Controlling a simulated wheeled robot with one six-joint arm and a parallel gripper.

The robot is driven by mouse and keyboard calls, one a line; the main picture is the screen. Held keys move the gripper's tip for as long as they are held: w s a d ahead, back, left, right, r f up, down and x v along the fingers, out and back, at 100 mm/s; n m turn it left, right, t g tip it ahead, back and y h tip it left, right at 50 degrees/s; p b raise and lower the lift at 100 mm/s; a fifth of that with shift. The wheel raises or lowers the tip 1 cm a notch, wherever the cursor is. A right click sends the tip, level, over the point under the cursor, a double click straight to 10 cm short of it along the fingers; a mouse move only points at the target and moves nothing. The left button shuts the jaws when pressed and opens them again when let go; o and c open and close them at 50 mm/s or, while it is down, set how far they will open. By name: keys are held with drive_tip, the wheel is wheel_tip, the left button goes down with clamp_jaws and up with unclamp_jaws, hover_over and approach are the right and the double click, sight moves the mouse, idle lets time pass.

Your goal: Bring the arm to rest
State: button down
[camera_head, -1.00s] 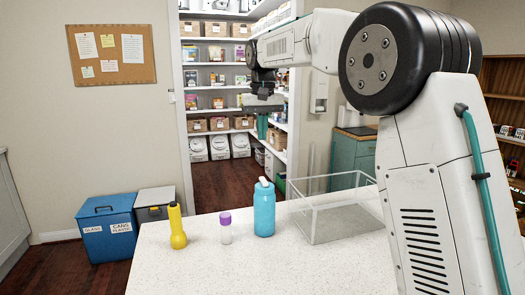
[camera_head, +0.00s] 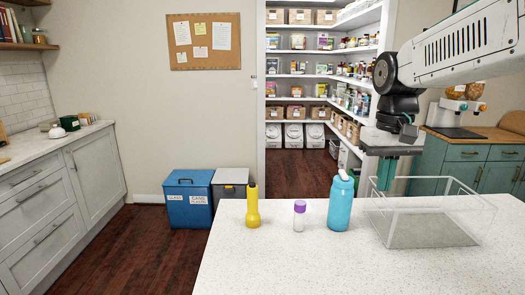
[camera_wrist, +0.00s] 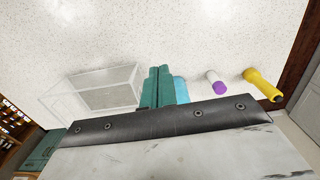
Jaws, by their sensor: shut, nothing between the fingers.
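My gripper (camera_head: 385,178) hangs in the air above the white speckled counter, over the back left part of the clear open box (camera_head: 420,234). Its teal fingers point down, close together, with nothing between them. They show side by side in the wrist view (camera_wrist: 159,88), partly covering the blue bottle (camera_wrist: 181,90). My arm reaches in from the upper right.
Blue (camera_head: 189,204) and grey (camera_head: 230,186) bins stand behind. Open floor lies left.

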drive_tip(key=s+f+t, duration=0.1)
drive_tip(key=s+f, duration=0.2)
drive_tip(key=s, duration=0.8)
drive_tip(key=s+d+f, duration=0.1)
drive_tip(key=s+f, duration=0.3)
drive_tip(key=s, duration=0.8)
drive_tip(key=shift+s+d+t, duration=0.15)
drive_tip(key=shift+t, duration=0.25)
